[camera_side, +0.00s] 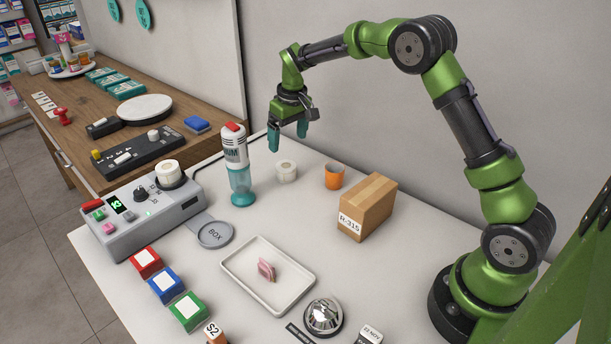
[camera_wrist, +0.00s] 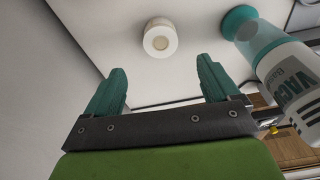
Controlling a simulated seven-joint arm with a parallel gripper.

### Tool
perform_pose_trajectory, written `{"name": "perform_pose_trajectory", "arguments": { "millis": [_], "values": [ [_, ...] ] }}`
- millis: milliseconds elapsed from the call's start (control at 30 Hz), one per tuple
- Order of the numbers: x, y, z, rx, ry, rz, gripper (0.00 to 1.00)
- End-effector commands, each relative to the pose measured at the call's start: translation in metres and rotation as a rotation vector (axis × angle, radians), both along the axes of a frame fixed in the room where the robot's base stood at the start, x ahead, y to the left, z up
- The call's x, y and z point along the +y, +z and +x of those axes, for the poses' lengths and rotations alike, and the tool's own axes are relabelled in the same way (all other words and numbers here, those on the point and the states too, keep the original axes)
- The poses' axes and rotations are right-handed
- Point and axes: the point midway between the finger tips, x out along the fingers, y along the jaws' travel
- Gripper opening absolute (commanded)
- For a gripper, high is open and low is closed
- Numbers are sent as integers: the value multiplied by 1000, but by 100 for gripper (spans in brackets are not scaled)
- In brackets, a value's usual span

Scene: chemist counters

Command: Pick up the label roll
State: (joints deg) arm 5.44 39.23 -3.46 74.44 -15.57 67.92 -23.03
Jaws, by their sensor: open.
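A small white roll (camera_side: 286,171), which looks like the label roll, stands on the white counter between the dispenser bottle and the orange cup. It also shows in the wrist view, a pale round roll (camera_wrist: 160,38) at the top centre, beyond the fingertips and between their lines. My gripper (camera_side: 288,138) is open and empty, above the counter and above the roll in the side view. Its two teal fingers (camera_wrist: 161,78) are spread wide in the wrist view and touch nothing. Another white roll (camera_side: 167,173) sits on the grey machine.
A bottle with a red top and teal base (camera_side: 238,165) stands close left of the roll; it is at the right in the wrist view (camera_wrist: 285,65). An orange cup (camera_side: 334,176) and cardboard box (camera_side: 367,207) stand to its right. A white tray (camera_side: 232,265) lies nearer the front.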

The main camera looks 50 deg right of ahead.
Motion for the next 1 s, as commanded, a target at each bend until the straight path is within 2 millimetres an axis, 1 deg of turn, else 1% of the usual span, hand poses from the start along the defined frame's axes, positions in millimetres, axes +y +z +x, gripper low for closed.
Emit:
{"name": "perform_pose_trajectory", "arguments": {
  "millis": [33, 100, 200, 467, 700, 833, 1000],
  "values": [
    [0, -13, 1, 6, -1, 2, 88],
    [0, -27, 3, 5, 0, 0, 88],
    [0, -42, 6, 3, -1, 1, 88],
    [0, -61, 8, 2, 0, 1, 88],
    [1, -96, 10, 2, -1, 1, 88],
    [0, -105, 12, 0, 0, 1, 88],
    [0, -106, 12, -1, 0, 1, 88]
  ]
}}
